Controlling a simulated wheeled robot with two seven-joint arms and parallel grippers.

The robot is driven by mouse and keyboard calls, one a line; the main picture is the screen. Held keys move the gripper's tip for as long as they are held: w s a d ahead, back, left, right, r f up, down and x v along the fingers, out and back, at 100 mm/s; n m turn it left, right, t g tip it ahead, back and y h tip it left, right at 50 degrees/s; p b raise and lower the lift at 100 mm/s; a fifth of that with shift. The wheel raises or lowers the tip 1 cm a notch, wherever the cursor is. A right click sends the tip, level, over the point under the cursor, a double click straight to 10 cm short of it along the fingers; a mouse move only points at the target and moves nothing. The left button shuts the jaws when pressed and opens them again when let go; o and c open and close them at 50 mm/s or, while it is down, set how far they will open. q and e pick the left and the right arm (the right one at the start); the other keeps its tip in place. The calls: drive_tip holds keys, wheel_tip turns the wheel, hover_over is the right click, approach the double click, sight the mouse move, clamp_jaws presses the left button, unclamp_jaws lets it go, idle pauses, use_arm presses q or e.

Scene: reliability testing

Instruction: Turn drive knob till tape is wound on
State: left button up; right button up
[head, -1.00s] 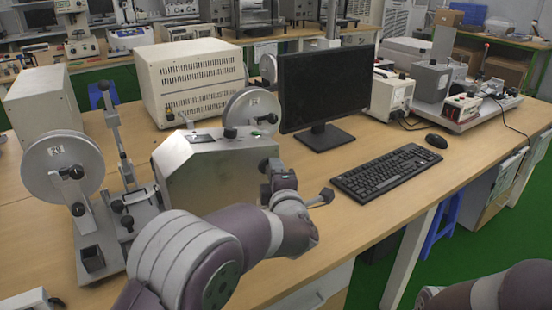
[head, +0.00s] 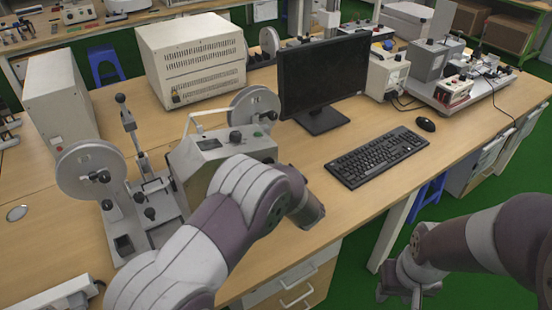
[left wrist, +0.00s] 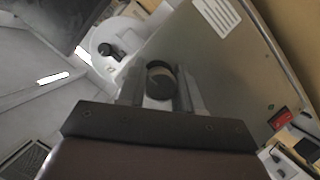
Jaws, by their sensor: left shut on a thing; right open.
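The tape machine (head: 188,168) stands on the bench, with a left reel (head: 90,172) and a right reel (head: 262,104). A round dark knob (left wrist: 160,82) sits on its metal panel (left wrist: 228,85) in the left wrist view. My left gripper (left wrist: 160,92) is shut on this knob, one finger on each side. In the head view my left arm hides that gripper and the knob. My right gripper (head: 408,290) hangs open and empty in front of the bench's edge, at the lower right. I cannot make out the tape itself.
A monitor (head: 322,80), a keyboard (head: 377,157) and a mouse (head: 426,124) lie right of the machine. A beige vented case (head: 195,58) stands behind it. A white case (head: 62,105) is at the left. Bare bench top shows between keyboard and machine.

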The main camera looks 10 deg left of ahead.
use_arm(q)
drive_tip(key=shift+r+m+g+y+p, duration=0.1)
drive_tip(key=shift+m+g+y+p, duration=0.25)
drive_tip(key=shift+m+p, duration=0.65)
use_arm(e)
drive_tip(key=shift+r+p, duration=0.3)
drive_tip(key=shift+r, duration=1.45)
use_arm(q)
drive_tip(key=shift+n, duration=0.3)
drive_tip(key=o, duration=1)
use_arm(e)
drive_tip(key=shift+a, duration=0.1)
use_arm(q)
drive_tip(key=v, duration=1.2)
drive_tip(key=shift+s+b, duration=0.3)
drive_tip(key=shift+b, duration=0.05)
use_arm(e)
drive_tip(key=shift+f, duration=0.3)
